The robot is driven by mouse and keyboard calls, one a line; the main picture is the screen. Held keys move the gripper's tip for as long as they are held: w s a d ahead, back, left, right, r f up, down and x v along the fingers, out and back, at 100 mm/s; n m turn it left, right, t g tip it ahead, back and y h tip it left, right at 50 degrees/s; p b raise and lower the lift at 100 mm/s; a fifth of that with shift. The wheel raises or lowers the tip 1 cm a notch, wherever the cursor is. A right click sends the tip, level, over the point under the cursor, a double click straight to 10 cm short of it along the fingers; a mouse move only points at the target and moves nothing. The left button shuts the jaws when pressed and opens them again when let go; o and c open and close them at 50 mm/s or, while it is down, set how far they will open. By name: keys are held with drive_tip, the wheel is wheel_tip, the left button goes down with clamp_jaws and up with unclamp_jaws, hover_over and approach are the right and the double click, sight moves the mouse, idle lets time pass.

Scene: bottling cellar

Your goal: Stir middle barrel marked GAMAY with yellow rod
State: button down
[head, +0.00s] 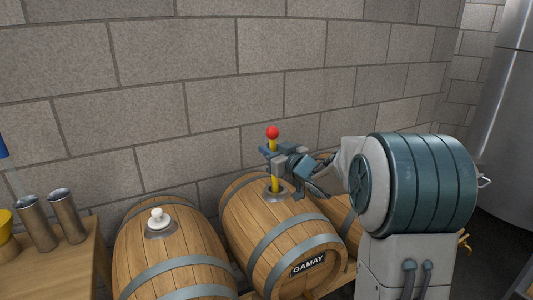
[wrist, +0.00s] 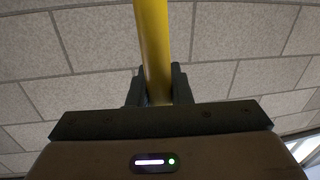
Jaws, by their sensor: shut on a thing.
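The yellow rod (head: 274,183) with a red ball on top stands nearly upright, its lower end in the bung hole on top of the middle barrel marked GAMAY (head: 265,229). The part inside the barrel is hidden. My gripper (head: 273,153) is shut on the rod below the red ball, above the barrel. In the wrist view the rod (wrist: 151,40) runs up from between the fingers of my gripper (wrist: 158,88).
A left barrel (head: 170,265) has a white bung (head: 158,219) in its top. A third barrel (head: 345,215) is partly hidden behind my arm. A wooden table (head: 60,270) at left holds metal cylinders (head: 67,216). A block wall (head: 180,70) stands close behind, and a steel tank (head: 505,120) at right.

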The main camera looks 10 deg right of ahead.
drive_tip(key=shift+w+d+r+m, duration=0.1)
drive_tip(key=shift+w+d+m, duration=0.05)
drive_tip(key=shift+d+m, duration=0.3)
drive_tip(key=shift+r+p, duration=0.1)
drive_tip(key=shift+p, duration=0.2)
wheel_tip(320, 180, up, 25)
drive_tip(key=p, duration=2.1)
